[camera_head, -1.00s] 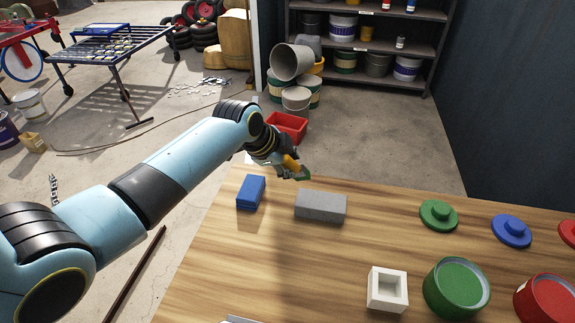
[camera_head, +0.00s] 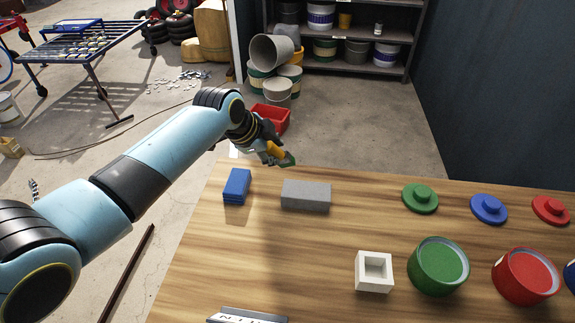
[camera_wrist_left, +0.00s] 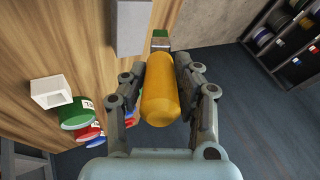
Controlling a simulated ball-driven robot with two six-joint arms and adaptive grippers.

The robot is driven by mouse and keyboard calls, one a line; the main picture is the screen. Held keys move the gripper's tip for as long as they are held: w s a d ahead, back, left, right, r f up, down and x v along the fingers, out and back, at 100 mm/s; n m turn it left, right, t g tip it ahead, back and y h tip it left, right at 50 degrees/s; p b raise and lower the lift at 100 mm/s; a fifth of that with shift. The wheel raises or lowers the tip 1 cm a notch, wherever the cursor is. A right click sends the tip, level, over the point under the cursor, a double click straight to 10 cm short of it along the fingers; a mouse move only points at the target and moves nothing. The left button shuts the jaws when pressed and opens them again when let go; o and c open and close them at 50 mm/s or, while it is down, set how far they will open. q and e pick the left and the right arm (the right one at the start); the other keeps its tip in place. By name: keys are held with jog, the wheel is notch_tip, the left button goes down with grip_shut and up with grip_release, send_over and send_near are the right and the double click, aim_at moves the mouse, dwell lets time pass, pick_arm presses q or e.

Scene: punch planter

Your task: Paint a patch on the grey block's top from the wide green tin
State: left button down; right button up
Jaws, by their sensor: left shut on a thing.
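My left gripper (camera_head: 266,143) is shut on the orange handle of a brush (camera_head: 275,149), whose tip is green. In the wrist view the brush (camera_wrist_left: 161,95) lies between both fingers, its green tip pointing away. The grey block (camera_head: 306,195) lies on the table near its far edge; the brush tip is beyond and left of it, apart from it in the picture. No green shows on the block. The wide green tin (camera_head: 438,268) stands uncovered at the front right, its inside green. My right gripper is in neither view.
A blue block (camera_head: 237,186) lies left of the grey block. A white square holder (camera_head: 374,272) stands beside the green tin, and a red tin (camera_head: 526,276) to its right. Green (camera_head: 420,198), blue (camera_head: 488,209) and red (camera_head: 550,210) lids lie behind. The middle of the table is clear.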

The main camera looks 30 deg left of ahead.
pick_arm(q)
jog(key=shift+f, duration=0.1)
jog(key=shift+f, duration=0.45)
jog(key=shift+r, duration=0.15)
